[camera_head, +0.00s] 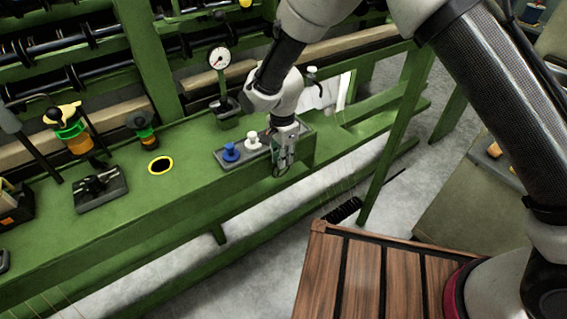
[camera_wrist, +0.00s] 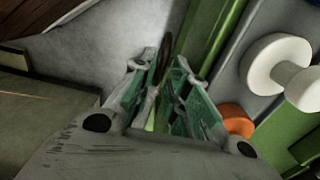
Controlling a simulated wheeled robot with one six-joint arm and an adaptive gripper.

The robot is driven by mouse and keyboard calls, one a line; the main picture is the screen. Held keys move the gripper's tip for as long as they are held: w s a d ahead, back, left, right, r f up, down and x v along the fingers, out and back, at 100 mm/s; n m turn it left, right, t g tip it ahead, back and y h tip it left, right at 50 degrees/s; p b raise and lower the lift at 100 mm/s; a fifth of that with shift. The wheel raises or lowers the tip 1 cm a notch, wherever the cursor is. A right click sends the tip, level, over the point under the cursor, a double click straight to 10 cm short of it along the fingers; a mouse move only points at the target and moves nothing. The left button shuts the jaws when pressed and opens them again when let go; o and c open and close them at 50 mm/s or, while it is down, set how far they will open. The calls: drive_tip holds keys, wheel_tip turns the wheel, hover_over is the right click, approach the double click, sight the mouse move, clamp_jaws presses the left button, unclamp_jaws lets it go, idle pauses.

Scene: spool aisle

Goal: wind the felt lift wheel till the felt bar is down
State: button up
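My gripper (camera_head: 283,158) points down at the front edge of the green beam, beside the right part of a grey knob plate. In the wrist view its two green-padded fingers (camera_wrist: 166,62) lean towards each other with a narrow gap between the tips. A thin dark curved rim (camera_wrist: 166,50), perhaps the felt lift wheel seen edge-on, shows in that gap. I cannot tell whether the fingers touch it. In the head view my gripper hides most of the wheel's place. I cannot make out the felt bar for certain.
A blue knob (camera_head: 230,152) and a white knob (camera_head: 252,140) stand on the plate close to my gripper; an orange knob (camera_wrist: 237,120) shows in the wrist view. A dial gauge (camera_head: 219,58) stands behind. A slatted wooden surface (camera_head: 362,275) lies in front.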

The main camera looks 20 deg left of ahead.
sight(279, 177)
drive_tip(key=shift+f, duration=1.5)
clamp_jaws()
drive_tip(key=shift+s+a, duration=0.1)
drive_tip(key=shift+s+a+t+h, duration=0.1)
drive_tip(key=shift+t+h, duration=0.4)
drive_tip(key=shift+t, duration=0.1)
drive_tip(key=shift+s+a+t+h, duration=0.1)
drive_tip(key=shift+t+h, duration=0.4)
drive_tip(key=shift+t, duration=0.1)
drive_tip(key=shift+s+a+t+h, duration=0.2)
drive_tip(key=shift+t+h, duration=0.7)
drive_tip(key=shift+t, duration=0.2)
